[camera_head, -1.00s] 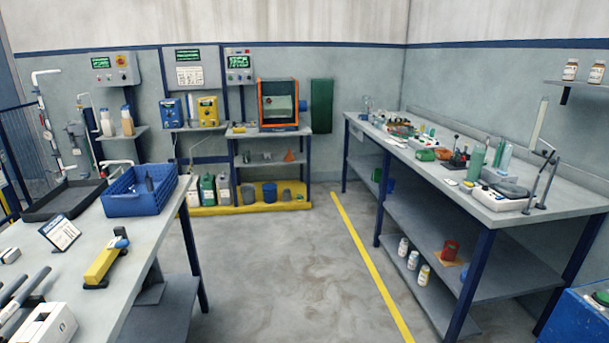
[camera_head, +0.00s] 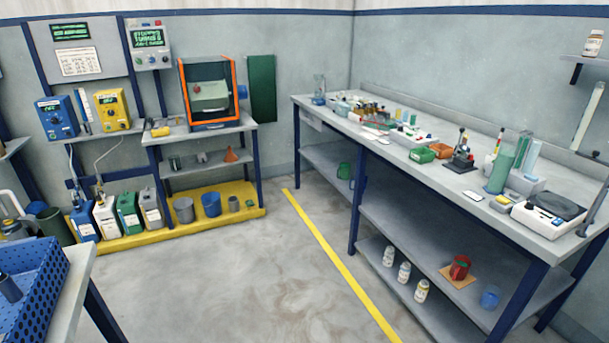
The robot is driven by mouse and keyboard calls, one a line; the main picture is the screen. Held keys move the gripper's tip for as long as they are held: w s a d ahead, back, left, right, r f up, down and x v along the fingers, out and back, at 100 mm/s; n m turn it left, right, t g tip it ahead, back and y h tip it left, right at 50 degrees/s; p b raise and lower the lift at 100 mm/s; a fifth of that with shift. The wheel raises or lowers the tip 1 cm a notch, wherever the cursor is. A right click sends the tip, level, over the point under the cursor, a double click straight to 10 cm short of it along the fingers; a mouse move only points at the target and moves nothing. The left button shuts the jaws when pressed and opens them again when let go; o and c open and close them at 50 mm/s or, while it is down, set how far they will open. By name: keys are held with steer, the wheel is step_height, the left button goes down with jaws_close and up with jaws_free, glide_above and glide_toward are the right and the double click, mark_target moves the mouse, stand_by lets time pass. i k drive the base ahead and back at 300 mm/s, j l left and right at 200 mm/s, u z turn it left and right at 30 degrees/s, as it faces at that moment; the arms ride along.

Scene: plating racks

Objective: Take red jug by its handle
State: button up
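A small red jug (camera_head: 459,268) stands on an orange-brown square mat (camera_head: 446,277) on the lower shelf of the long bench at the right. It looks upright. Its handle is too small to make out clearly. My gripper is not in view.
White bottles (camera_head: 404,272) stand left of the jug and a blue cup (camera_head: 490,298) right of it. The bench worktop (camera_head: 420,182) overhangs the shelf, with blue legs (camera_head: 354,205) at its front. The floor (camera_head: 270,270) before it is clear. A blue crate (camera_head: 62,290) stands at lower left.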

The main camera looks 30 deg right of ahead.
mark_target(459, 268)
steer(key=i+j+z, duration=0.1)
steer(key=i+z, duration=0.35)
steer(key=i, duration=0.15)
steer(key=i+j+z, duration=0.4)
steer(key=i, duration=0.15)
steer(key=i+j+z, duration=1.1)
steer(key=j+z, duration=0.15)
steer(key=i+j+z, duration=0.25)
steer(key=j, duration=0.2)
steer(key=j+z, duration=0.25)
steer(key=j, duration=0.1)
